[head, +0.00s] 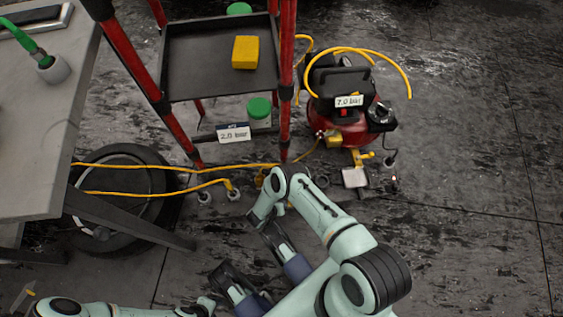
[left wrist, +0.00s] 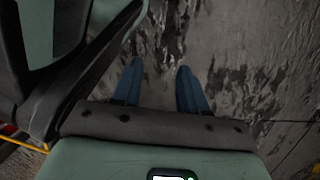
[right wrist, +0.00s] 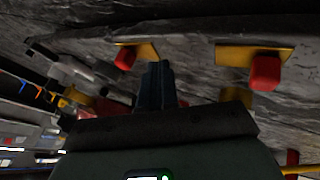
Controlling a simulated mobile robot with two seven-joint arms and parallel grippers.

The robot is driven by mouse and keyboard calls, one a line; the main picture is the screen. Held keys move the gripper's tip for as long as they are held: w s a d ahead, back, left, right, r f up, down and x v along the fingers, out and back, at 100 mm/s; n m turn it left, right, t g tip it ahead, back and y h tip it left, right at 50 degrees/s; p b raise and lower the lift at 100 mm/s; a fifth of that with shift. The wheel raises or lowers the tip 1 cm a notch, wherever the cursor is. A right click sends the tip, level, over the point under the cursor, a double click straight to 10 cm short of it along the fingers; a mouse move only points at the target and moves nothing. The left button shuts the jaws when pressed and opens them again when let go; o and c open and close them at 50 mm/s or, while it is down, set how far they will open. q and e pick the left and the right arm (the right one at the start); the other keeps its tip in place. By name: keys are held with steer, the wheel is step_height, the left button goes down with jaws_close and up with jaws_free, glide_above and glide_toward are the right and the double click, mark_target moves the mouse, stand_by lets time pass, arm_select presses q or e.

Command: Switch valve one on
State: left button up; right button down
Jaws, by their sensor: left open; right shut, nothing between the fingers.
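In the right wrist view, a red knob (right wrist: 125,57) on a yellow plate (right wrist: 145,46) lies just left of my right fingertips. A second red knob (right wrist: 265,72) on a yellow plate (right wrist: 240,55) lies to the right. No number shows on either, so I cannot tell which is valve one. My right gripper (right wrist: 157,66) is shut and empty, pointing between them, apart from both as far as I can see. In the head view my right arm hides part of the floor fittings near the yellow hose (head: 150,165). My left gripper (left wrist: 160,66) is open and empty over bare floor.
A red-framed cart (head: 185,85) carries a yellow block (head: 245,52) and a 2.0 bar sign (head: 233,133). A red compressor (head: 345,128) marked 7.0 bar stands right of it. A tyre (head: 130,225) lies by the grey table (head: 45,130). The right floor is clear.

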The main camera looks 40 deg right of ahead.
arm_select(q)
steer(key=w+d+r+t+p, duration=0.1)
steer(key=w+r+t+p, duration=0.1)
steer(key=w+r, duration=0.2)
steer(key=shift+w, duration=0.65)
arm_select(e)
steer(key=v, duration=0.8)
steer(key=shift+r, duration=0.25)
arm_select(q)
steer(key=shift+d, duration=0.1)
